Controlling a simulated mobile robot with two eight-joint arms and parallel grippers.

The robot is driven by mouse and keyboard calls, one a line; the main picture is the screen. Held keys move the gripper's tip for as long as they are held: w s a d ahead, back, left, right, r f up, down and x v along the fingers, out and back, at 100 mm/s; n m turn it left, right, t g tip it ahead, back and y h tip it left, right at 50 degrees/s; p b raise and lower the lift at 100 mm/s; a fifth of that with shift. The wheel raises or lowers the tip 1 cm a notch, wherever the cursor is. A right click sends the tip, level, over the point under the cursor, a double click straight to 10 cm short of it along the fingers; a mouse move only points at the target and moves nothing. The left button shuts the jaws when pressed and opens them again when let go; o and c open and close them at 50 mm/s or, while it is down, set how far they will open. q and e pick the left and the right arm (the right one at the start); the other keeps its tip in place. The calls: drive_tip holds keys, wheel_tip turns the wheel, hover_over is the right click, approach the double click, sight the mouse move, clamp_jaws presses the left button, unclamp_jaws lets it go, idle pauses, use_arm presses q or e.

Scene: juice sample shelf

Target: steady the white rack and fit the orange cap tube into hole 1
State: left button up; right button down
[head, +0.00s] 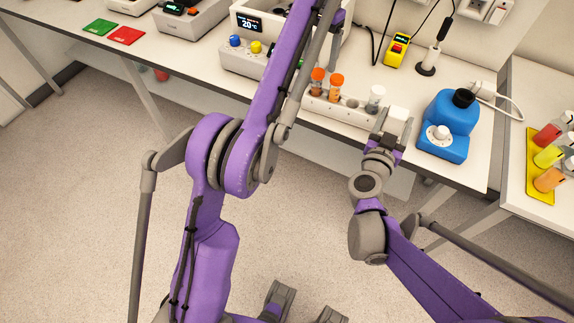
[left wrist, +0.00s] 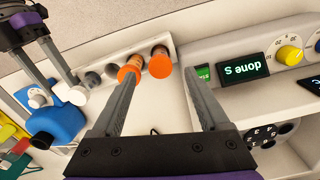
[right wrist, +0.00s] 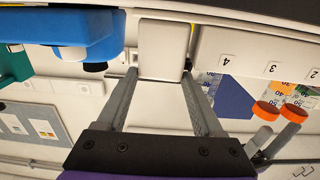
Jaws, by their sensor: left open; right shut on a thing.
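The white rack (head: 325,105) stands near the bench's front edge. Two orange cap tubes stand upright at its left end in the head view: the left one (head: 318,80) and the right one (head: 336,84). My right gripper (head: 396,122) is shut on the rack's white end block (right wrist: 163,50). My left gripper (left wrist: 160,78) is open; in the left wrist view the end orange cap (left wrist: 160,66) shows between its fingers, the other (left wrist: 129,75) by one fingertip. Whether the fingers touch is unclear.
A blue device (head: 450,118) stands right of the rack. A white instrument with blue and yellow knobs (head: 245,65) stands to its left. A yellow tray (head: 538,190) with bottles sits on the right-hand bench.

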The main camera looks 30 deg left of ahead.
use_arm(q)
drive_tip(key=shift+r, duration=0.6)
use_arm(e)
drive_tip(key=shift+a, duration=0.2)
use_arm(q)
drive_tip(key=shift+s+a+f, duration=0.1)
drive_tip(key=shift+s+a, duration=0.1)
drive_tip(key=shift+s, duration=0.1)
drive_tip(key=s+a+f, duration=0.7)
drive_tip(key=s, duration=0.2)
drive_tip(key=s+d+f, duration=0.2)
drive_tip(key=d+f, duration=0.1)
drive_tip(key=f, duration=1)
drive_tip(key=s+d+f, duration=0.2)
drive_tip(key=d+f, duration=0.1)
drive_tip(key=f, duration=1)
drive_tip(key=shift+s+f+n+g, duration=0.3)
drive_tip(key=shift+s, duration=0.05)
drive_tip(key=shift+a, duration=0.1)
